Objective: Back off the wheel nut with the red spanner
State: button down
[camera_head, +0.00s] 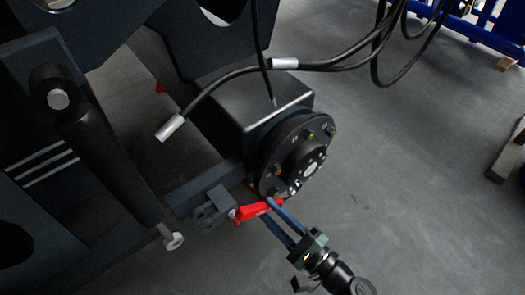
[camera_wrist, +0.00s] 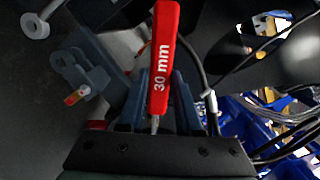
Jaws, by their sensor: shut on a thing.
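The wheel hub (camera_head: 298,158) is a dark round flange with several studs and nuts around its rim, on the end of a black axle housing (camera_head: 262,105). My gripper (camera_head: 262,205) reaches up from the lower right with its blue fingers just below the hub. It is shut on the red spanner (camera_head: 253,211), which lies near the hub's lower edge. In the wrist view the red spanner (camera_wrist: 165,60), marked "30 mm", stands between my fingers (camera_wrist: 160,100). The spanner's jaw end is hidden, so I cannot tell whether it sits on a nut.
Black hoses with silver ends (camera_head: 285,64) hang above the hub. A dark bracket (camera_head: 208,200) and a thick cylinder (camera_head: 105,150) stand left of the hub. Blue racking (camera_head: 490,25) is at the upper right.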

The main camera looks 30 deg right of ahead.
jog(key=shift+w+r+m, duration=0.1)
jog(key=shift+r+m, duration=0.2)
jog(key=shift+r, duration=0.15)
jog(key=shift+w, duration=0.1)
jog(key=shift+w+a, duration=0.15)
jog(key=shift+w, duration=2.15)
jog(key=shift+w+b, duration=0.2)
jog(key=shift+b, duration=0.15)
jog(key=shift+w+a+b, duration=0.2)
jog(key=shift+w+b, duration=0.15)
jog(key=shift+w, duration=1.05)
